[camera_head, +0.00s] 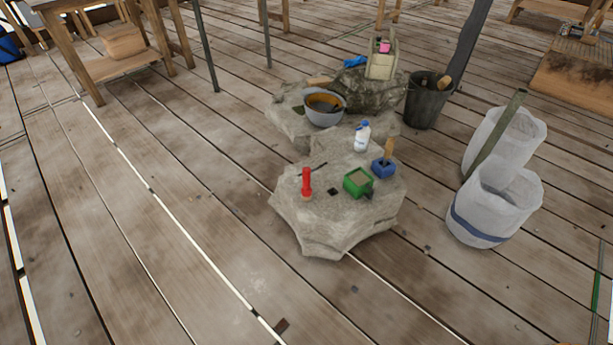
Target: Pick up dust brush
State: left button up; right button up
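No thing in view is clearly recognisable as the dust brush at this size. On the near flat stone (330,225), an upright tan handle (389,148) rises from a small blue block or cup (382,169); I cannot tell whether it is a brush. A flat blue item (355,61) lies on the rear rock, too small to identify. Neither of my grippers is in view.
The near stone also holds a red torch-like item (306,184), a green box (357,182) and a white bottle (362,137). Behind are a grey bowl (324,118) and a dark bucket (424,106). White sacks (493,212) stand right. The foreground plank floor is mostly clear.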

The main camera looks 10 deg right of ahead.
aim_at(305, 190)
jog(key=i+l+u, duration=0.1)
jog(key=l, duration=0.2)
jog(key=i+l+u, duration=0.1)
jog(key=i+l, duration=0.15)
jog(key=i+l+u, duration=0.1)
jog(key=l, duration=0.25)
jog(key=i+l+u, duration=0.1)
jog(key=l, duration=0.2)
jog(key=i+l+u, duration=0.1)
jog(key=l, duration=0.25)
jog(key=i, duration=0.1)
